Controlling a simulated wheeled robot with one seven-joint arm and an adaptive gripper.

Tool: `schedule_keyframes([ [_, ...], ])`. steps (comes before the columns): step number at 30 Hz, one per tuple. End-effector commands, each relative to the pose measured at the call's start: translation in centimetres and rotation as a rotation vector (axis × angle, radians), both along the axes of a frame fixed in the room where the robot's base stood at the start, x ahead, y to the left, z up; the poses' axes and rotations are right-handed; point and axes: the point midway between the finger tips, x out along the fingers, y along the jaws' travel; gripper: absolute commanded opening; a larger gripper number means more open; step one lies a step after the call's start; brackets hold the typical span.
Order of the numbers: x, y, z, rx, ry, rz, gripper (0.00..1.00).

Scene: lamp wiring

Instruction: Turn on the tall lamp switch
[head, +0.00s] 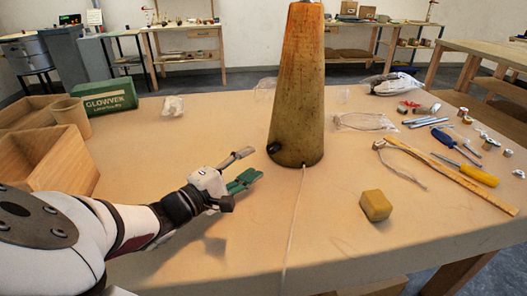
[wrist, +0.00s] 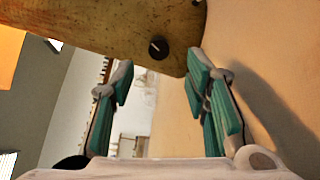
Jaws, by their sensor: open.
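The tall lamp (head: 298,85) is a tapered wooden column standing upright near the middle of the table; its top is out of view. A small black round knob switch (head: 273,148) sits low on its left side. In the wrist view the lamp's wooden side (wrist: 110,25) crosses the top, with the black knob (wrist: 158,48) beyond the fingertips, between them and nearer the right one. My gripper (head: 248,167) is open and empty, left of the lamp base and close to the switch, apart from it. It also shows in the wrist view (wrist: 160,80), its green-padded fingers spread.
A pale cord (head: 294,220) runs from the lamp base to the table's front edge. A yellow block (head: 375,206) lies right of it. A wooden box (head: 45,160) and green carton (head: 105,97) stand at left. Pliers, screwdrivers and a ruler (head: 450,175) lie at right.

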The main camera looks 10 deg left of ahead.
Motion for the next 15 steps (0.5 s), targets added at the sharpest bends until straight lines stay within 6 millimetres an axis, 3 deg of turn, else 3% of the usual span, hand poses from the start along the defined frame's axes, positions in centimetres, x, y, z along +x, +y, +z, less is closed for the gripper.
schedule_keyframes([
  [7, -3.1, 2.3, 0.0, 0.002, 0.000, 0.001, 0.42],
  [15, -4.0, 2.9, 0.0, 0.001, 0.001, 0.000, 0.42],
])
